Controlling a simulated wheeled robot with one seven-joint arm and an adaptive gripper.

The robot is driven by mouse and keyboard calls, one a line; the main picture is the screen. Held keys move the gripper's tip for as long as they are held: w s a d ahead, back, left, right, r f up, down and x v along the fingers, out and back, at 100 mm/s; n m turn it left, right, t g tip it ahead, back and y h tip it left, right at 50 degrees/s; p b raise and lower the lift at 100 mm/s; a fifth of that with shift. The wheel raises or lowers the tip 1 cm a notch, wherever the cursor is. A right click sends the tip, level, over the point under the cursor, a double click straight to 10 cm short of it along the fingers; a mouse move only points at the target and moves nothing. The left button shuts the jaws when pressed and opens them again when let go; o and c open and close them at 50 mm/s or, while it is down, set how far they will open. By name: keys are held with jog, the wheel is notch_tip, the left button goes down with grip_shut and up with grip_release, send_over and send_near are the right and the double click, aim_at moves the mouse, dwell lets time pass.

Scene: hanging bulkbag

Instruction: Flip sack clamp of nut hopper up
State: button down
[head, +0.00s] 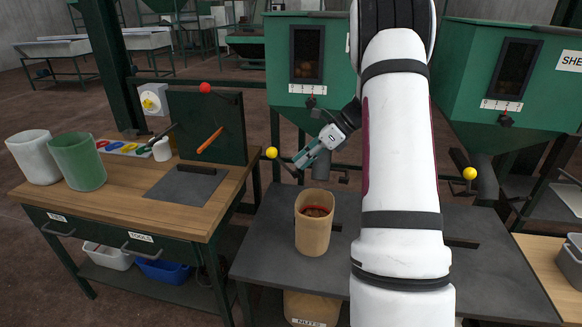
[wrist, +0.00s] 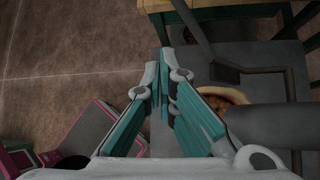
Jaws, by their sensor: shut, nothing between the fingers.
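The sack clamp is a dark lever with a yellow ball knob (head: 271,152), below the left green hopper (head: 308,88). The knob stands at the left, level with my gripper. My gripper (head: 299,162) is shut and empty, just right of the knob and apart from it, in front of the hopper's spout. In the wrist view its teal fingers (wrist: 165,75) meet, with a dark bar (wrist: 192,30) just beyond them to the right. A tan sack (head: 313,235) with brown contents stands open below the spout. My arm hides part of the hopper.
The grey table (head: 270,250) is bare around the sack.

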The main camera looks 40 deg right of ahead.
jog(key=shift+d+v, duration=0.15)
jog(key=shift+v, duration=1.2)
jog(key=shift+d+v, duration=0.2)
jog(key=shift+v, duration=1.15)
jog(key=shift+w+f, duration=0.15)
jog(key=shift+f, duration=0.05)
jog(key=s+a+r+n+g+h, duration=0.1)
jog(key=s+a+r+n, duration=0.25)
jog(key=a, duration=0.45)
jog(key=s+a+r+n+g+h, duration=0.1)
jog(key=s+a+r+n, duration=0.1)
jog(key=a+r+n, duration=0.45)
jog(key=s+a+r+n+g+h, duration=0.1)
jog(key=s+a+n, duration=0.15)
jog(key=a, duration=0.65)
jog(key=s+a+f+n+t+h, duration=0.1)
jog(key=s+a+n+h, duration=0.1)
jog(key=s+a+n, duration=0.3)
jog(key=s+a+f+n+t+h, duration=0.1)
jog(key=s+a+n, duration=0.4)
jog(key=s+n, duration=0.6)
jog(key=shift+s+a+n+h, duration=0.25)
jog(key=shift+s+n+h, duration=0.1)
jog(key=shift+s+h, duration=0.1)
jog(key=shift+f, duration=0.1)
